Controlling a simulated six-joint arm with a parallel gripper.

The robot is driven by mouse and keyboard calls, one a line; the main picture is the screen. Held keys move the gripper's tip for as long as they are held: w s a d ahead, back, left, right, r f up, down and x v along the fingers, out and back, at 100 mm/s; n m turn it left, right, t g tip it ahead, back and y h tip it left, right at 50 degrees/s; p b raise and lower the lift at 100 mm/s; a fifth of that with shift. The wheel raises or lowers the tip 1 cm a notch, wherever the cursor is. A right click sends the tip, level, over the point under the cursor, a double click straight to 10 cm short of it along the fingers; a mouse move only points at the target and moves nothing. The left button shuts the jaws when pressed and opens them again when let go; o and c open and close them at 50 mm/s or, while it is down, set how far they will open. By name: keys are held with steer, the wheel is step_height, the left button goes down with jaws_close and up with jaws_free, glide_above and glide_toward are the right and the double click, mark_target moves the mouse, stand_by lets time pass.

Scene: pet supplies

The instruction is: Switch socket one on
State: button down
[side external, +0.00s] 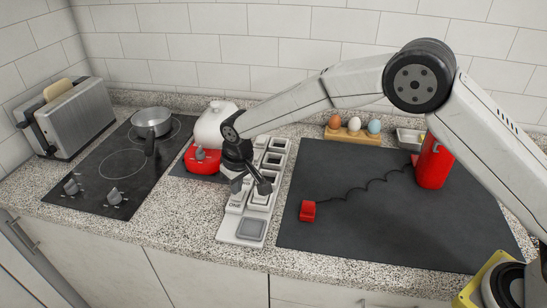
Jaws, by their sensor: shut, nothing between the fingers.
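A white socket strip (231,230) lies on the counter between the stove and the dark mat. It carries several dark-framed units in a row and a grey square pad (251,229) at its near end. Small lettering shows on its left side near the front, too small to read surely. My gripper (263,187) is shut and empty, over the front half of the strip. It hides part of the strip below it. I cannot tell whether it touches a switch, or which way socket one's switch is set.
A black stove (121,163) with a metal pot (151,122) and a toaster (75,117) stand left. A red-and-white appliance (204,157) is close behind my gripper. On the dark mat (350,224) lie a red plug (308,211) and cord leading to a red canister (434,165). Eggs (354,124) stand behind.

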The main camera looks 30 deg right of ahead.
mark_target(238, 197)
steer(key=shift+f, duration=0.85)
stand_by(0.7)
steer(key=shift+r, duration=3.5)
steer(key=shift+d, duration=0.1)
steer(key=s+d+r+m, duration=0.2)
steer(key=s+d, duration=0.8)
steer(key=d, duration=0.4)
steer(key=s+d+f, duration=0.1)
steer(key=s+d, duration=0.3)
steer(key=s, duration=0.4)
steer(key=s+d+m, duration=0.1)
steer(key=s+d, duration=0.4)
steer(key=s, duration=0.3)
steer(key=shift+f+t, duration=0.35)
steer(key=shift+t, duration=0.05)
